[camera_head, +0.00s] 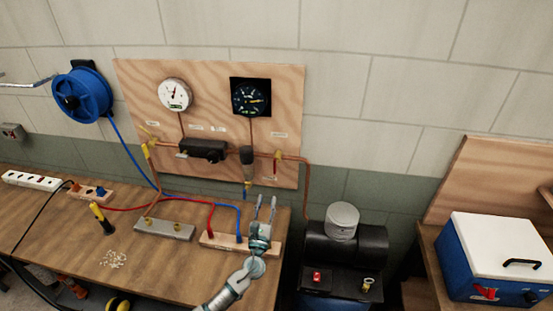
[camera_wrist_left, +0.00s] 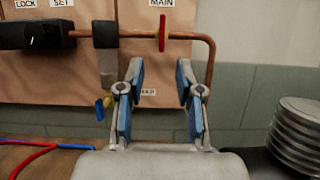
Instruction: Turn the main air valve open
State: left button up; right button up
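The main air valve is a small fitting with a red handle (camera_wrist_left: 162,33) on the copper pipe, under the MAIN label (camera_wrist_left: 162,3) in the left wrist view. In the head view the valve (camera_head: 277,155) sits at the right side of the wooden panel, its handle pointing down. My left gripper (camera_head: 266,200) is open and empty, in front of and below the valve. In the left wrist view its two fingers (camera_wrist_left: 160,72) stand apart, with bare panel between them and the handle above, not touching. My right gripper is in neither view.
The panel (camera_head: 215,165) also carries a white gauge (camera_head: 174,95), a black dial (camera_head: 250,97) and a black regulator (camera_head: 203,150). The bench (camera_head: 60,215) holds hoses and blocks. A compressor (camera_head: 345,245) stands to the right.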

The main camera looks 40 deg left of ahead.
aim_at(274, 165)
pick_arm(q)
jog(key=p+x, duration=0.2)
jog(key=x, duration=1.4)
jog(key=shift+s+a, duration=0.2)
jog(key=shift+a, duration=0.05)
jog(key=shift+d, duration=0.15)
jog(key=shift+d+r, duration=0.15)
jog(key=shift+d, duration=0.1)
jog(key=c, duration=0.4)
jog(key=shift+s+d, duration=0.1)
jog(key=shift+d, duration=0.1)
grip_shut()
jog(key=shift+s+r, duration=0.1)
jog(key=shift+r, duration=0.1)
jog(key=shift+d, duration=0.1)
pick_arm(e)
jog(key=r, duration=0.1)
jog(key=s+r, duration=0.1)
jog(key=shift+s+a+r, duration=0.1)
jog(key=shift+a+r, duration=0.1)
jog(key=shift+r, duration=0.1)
pick_arm(q)
jog(key=shift+d, duration=0.15)
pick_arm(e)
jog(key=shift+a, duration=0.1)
